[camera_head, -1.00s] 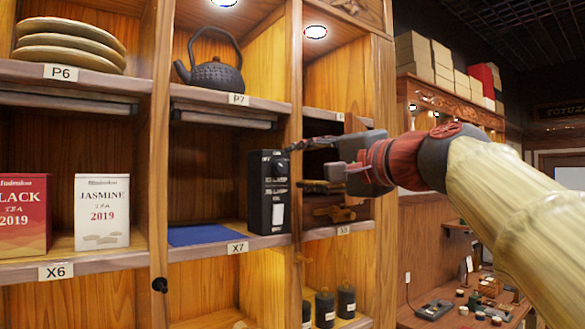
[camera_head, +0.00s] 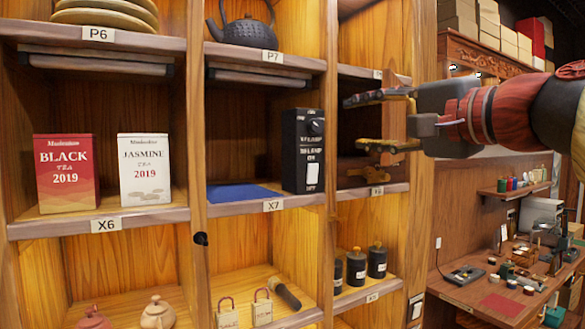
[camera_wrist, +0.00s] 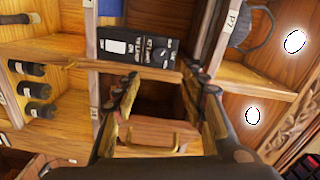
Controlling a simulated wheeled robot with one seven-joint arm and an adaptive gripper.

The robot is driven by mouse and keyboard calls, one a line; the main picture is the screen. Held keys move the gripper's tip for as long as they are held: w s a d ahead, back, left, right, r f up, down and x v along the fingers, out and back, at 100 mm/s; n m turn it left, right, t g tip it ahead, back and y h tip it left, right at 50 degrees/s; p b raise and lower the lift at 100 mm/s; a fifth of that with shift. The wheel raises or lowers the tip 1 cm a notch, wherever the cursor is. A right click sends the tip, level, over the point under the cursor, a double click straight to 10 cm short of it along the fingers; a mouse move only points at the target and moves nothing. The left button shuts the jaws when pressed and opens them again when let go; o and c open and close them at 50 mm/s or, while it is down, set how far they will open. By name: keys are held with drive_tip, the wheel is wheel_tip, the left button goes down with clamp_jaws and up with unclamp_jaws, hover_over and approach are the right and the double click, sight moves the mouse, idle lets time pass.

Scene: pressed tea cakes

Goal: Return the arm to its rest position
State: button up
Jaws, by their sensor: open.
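My gripper (camera_head: 372,122) is open and empty, held out in front of the shelf column right of compartment X7. Its two fingers point left in the head view, apart from each other. In the wrist view the open fingers (camera_wrist: 170,105) frame a wooden drawer box with a brass handle (camera_wrist: 150,140). The black box (camera_head: 303,150) stands upright in compartment X7, left of the fingertips, with a blue mat (camera_head: 240,192) beside it. My arm reaches in from the right edge.
Red and white tea tins (camera_head: 65,172) (camera_head: 145,168) stand in X6. A black teapot (camera_head: 240,30) sits on the P7 shelf. Several dark bottles (camera_head: 357,266) stand below my gripper. A cluttered desk (camera_head: 490,295) is at the lower right.

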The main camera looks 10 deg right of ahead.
drive_tip(key=s+d+f+n+g+h, duration=0.1)
drive_tip(key=d+f+n+g+h, duration=0.15)
drive_tip(key=f, duration=1.25)
drive_tip(key=s+d+f+n+g+h, duration=0.1)
drive_tip(key=d+f+g+h, duration=0.2)
drive_tip(key=f, duration=1.2)
drive_tip(key=s+a+f+n+g, duration=0.3)
drive_tip(key=s+f, duration=0.5)
drive_tip(key=f, duration=0.5)
drive_tip(key=s+a+f+n+g, duration=0.3)
drive_tip(key=s+a+f+n, duration=0.2)
drive_tip(key=f, duration=0.9)
drive_tip(key=s+a, duration=0.1)
drive_tip(key=s, duration=0.2)
drive_tip(key=shift+a, duration=0.2)
drive_tip(key=shift+n, duration=0.25)
